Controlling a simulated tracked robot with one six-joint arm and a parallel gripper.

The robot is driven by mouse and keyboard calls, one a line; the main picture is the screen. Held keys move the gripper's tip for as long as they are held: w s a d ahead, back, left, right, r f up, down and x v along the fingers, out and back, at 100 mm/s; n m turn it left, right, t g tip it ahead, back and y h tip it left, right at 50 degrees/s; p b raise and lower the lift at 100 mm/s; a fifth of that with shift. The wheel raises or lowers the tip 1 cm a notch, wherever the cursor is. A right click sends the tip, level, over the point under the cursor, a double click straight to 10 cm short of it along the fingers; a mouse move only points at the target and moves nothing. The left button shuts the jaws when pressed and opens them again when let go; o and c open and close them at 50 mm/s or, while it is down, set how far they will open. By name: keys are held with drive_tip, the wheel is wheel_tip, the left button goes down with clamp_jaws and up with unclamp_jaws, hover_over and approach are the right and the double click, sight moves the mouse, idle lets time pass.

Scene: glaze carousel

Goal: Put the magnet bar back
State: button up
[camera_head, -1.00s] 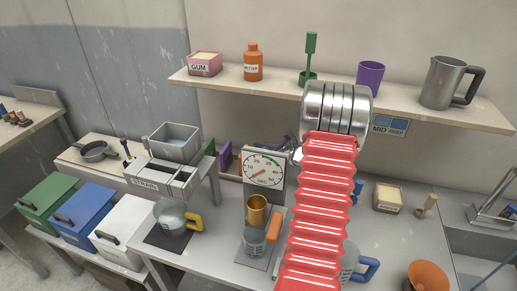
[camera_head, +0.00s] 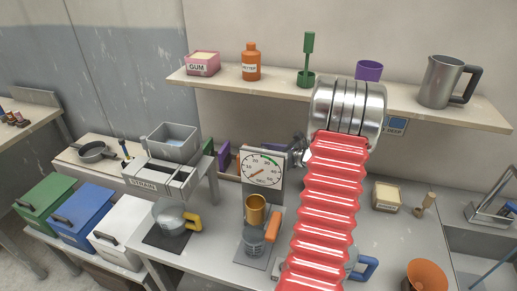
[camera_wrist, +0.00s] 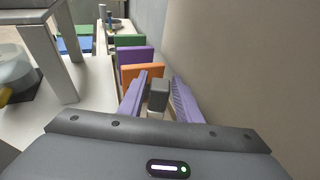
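In the wrist view my gripper (camera_wrist: 160,78) has two lavender fingers set apart. A small dark grey block (camera_wrist: 159,92), with a paler part below it, shows between the fingers and almost fills the gap. It may be the magnet bar. I cannot tell whether the fingers press on it or only stand around it. In the head view my gripper is hidden behind my silver and red arm, near the back wall to the right of the dial gauge (camera_head: 263,168). No clear magnet bar shows in the head view.
Beyond the fingers stand upright orange (camera_wrist: 143,75), purple (camera_wrist: 135,55) and green (camera_wrist: 130,41) panels. The wall (camera_wrist: 250,70) is close on the right. The wall shelf (camera_head: 285,88) carries a purple cup (camera_head: 368,70) and a metal jug (camera_head: 440,82). A strainer stand (camera_head: 160,177) is left.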

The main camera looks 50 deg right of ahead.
drive_tip(key=v, duration=0.7)
drive_tip(key=shift+s, duration=0.45)
drive_tip(key=shift+r, duration=0.1)
